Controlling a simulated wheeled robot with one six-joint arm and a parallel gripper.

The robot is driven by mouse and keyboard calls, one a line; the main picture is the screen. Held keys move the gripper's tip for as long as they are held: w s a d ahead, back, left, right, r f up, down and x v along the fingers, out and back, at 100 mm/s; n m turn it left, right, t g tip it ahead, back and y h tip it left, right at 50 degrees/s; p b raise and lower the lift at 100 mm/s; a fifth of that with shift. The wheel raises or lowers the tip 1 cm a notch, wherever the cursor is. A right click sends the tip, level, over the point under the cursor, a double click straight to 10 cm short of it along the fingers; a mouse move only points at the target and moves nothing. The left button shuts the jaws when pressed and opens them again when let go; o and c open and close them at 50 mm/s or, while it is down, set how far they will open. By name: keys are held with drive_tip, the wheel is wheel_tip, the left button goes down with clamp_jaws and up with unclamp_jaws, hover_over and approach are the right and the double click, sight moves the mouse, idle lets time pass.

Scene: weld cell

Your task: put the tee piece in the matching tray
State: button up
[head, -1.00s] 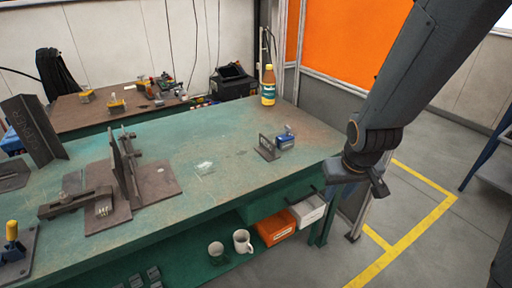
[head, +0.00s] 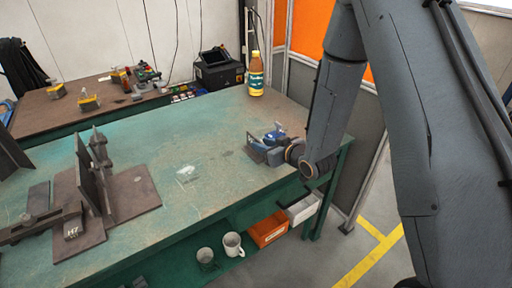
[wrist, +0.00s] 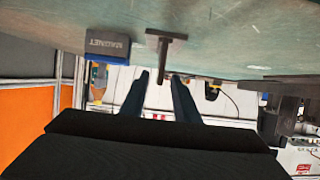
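The tee piece (head: 253,148) is a dark grey steel piece standing on the right end of the green table. In the wrist view, which shows the table upside down, the tee piece (wrist: 165,40) has a flat base on the table and a stem pointing away from it. My gripper (wrist: 160,76) is open, its two dark fingers apart, with the stem lined up ahead between the tips; I cannot tell whether the tips reach around it. In the head view my gripper (head: 272,154) is low over the table, partly covering the tee piece. An orange tray (head: 268,229) and a white tray (head: 302,209) sit under the table.
A blue magnet block (wrist: 107,44) stands close beside the tee piece. A yellow-capped bottle (head: 255,75) is at the table's back edge. A steel fixture (head: 125,190) fills the table's left side. Two mugs (head: 233,244) stand on the lower shelf. The table middle is mostly clear.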

sight(248, 138)
drive_tip(key=shift+p+x, duration=0.95)
drive_tip(key=shift+x, duration=1.8)
drive_tip(key=shift+c, duration=0.3)
clamp_jaws()
drive_tip(key=shift+w+r, duration=0.1)
